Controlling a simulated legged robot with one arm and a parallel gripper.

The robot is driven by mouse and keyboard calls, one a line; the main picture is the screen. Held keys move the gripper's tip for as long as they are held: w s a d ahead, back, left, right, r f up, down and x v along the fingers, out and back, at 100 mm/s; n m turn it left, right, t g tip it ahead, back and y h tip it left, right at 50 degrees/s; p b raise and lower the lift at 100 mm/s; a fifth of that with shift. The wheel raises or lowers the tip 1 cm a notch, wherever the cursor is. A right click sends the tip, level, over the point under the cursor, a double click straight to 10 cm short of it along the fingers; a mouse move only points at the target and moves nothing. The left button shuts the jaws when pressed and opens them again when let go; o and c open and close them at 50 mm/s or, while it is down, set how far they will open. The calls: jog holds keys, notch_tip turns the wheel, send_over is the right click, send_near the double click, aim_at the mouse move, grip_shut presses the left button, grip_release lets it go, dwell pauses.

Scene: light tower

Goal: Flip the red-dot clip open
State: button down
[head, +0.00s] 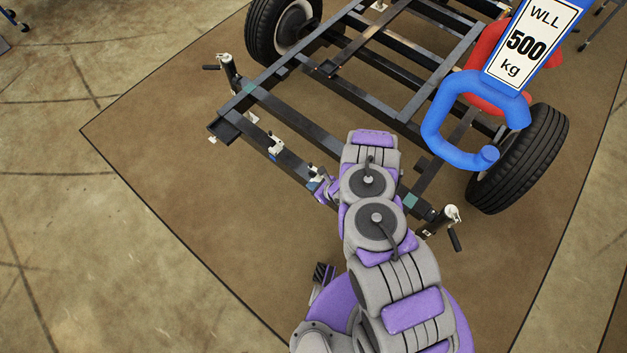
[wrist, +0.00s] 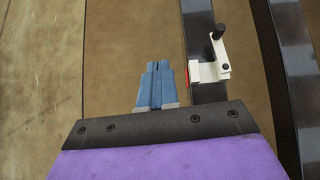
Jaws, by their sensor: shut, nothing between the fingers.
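In the wrist view a white clip (wrist: 212,70) with an upright black knob is mounted on a dark frame beam (wrist: 203,40). A small bit of red (wrist: 187,76) shows at its left edge; the full dot is not visible. My gripper (wrist: 157,66) has its blue fingers together and empty, to the left of the clip and apart from it in the picture. In the head view my gripper (head: 315,184) is small beside the front beam, close to one white clip (head: 311,170). Another clip (head: 275,144) sits farther left on that beam.
The dark trailer frame (head: 400,100) has a tyre (head: 280,28) at the back left and another tyre (head: 522,160) at the right. A blue hook with a 500 kg label (head: 437,120) hangs at the upper right. Jack handles stand at the front corners. Brown floor left of the beam is clear.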

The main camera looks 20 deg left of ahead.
jog(key=shift+s+r, duration=0.8)
jog(key=shift+s, duration=0.1)
jog(key=shift+a, duration=0.15)
